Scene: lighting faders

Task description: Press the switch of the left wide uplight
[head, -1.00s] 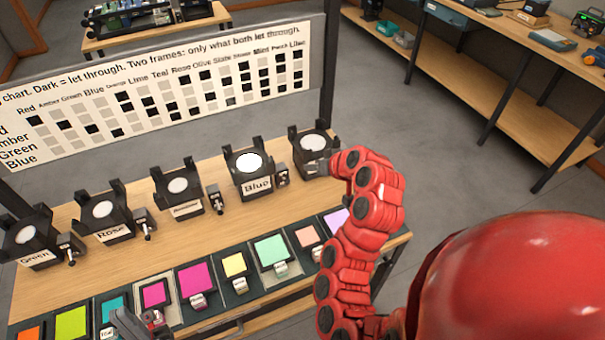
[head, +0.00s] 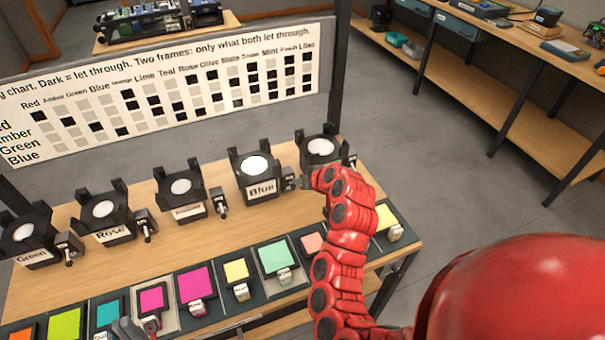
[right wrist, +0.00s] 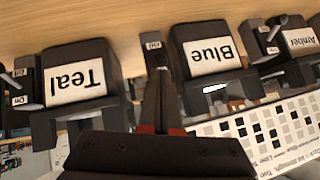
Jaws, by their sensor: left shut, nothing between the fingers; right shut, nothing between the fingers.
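The Blue uplight (head: 258,178) stands second from the right in the row; its lens looks brighter than the others. It also shows upside down in the right wrist view (right wrist: 208,58), beside the Teal uplight (right wrist: 80,85). A small switch (right wrist: 153,45) stands between them, on the right side of Blue in the head view. My right gripper (head: 301,183) is shut and empty, its tips (right wrist: 157,75) at that switch. Whether they touch it cannot be told. My left gripper (head: 136,328) is shut and empty at the bottom edge, over the front of the bench.
Green (head: 35,243), Rose (head: 107,218) and Amber (right wrist: 293,42) uplights stand with their own switches along the bench. Coloured filter frames lie along the front strip. A chart board (head: 165,90) rises behind. My right arm hides part of the bench's right end.

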